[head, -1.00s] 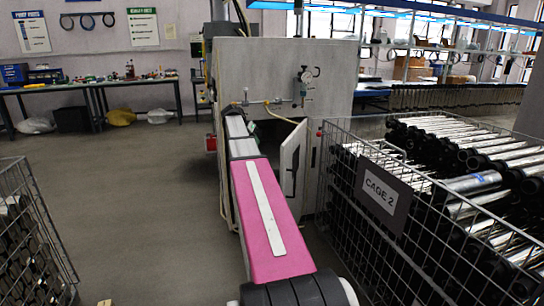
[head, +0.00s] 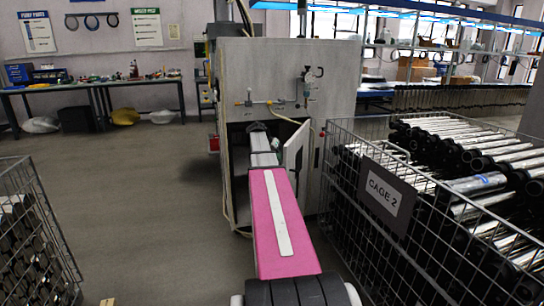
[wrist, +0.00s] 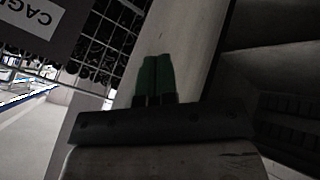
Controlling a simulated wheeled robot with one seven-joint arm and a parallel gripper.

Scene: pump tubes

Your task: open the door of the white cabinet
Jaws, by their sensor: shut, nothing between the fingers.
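The white cabinet (head: 265,75) stands ahead in the head view, with a dark opening low in its front. Its door (head: 297,149) stands ajar, swung outward on the right side of the opening. My pink arm reaches toward the opening, and its far end lies just left of the door. My gripper (wrist: 157,62) shows in the wrist view with its two green fingertips together, shut and empty. Behind the fingertips is a pale panel that looks like the door (wrist: 190,45); I cannot tell whether they touch it. The arm hides the gripper in the head view.
A wire cage (head: 350,215) marked CAGE 2, full of metal tubes, stands close to the right of the door. Another wire cage (head: 42,225) is at the left edge. A workbench (head: 95,86) is at the back left. The floor between is clear.

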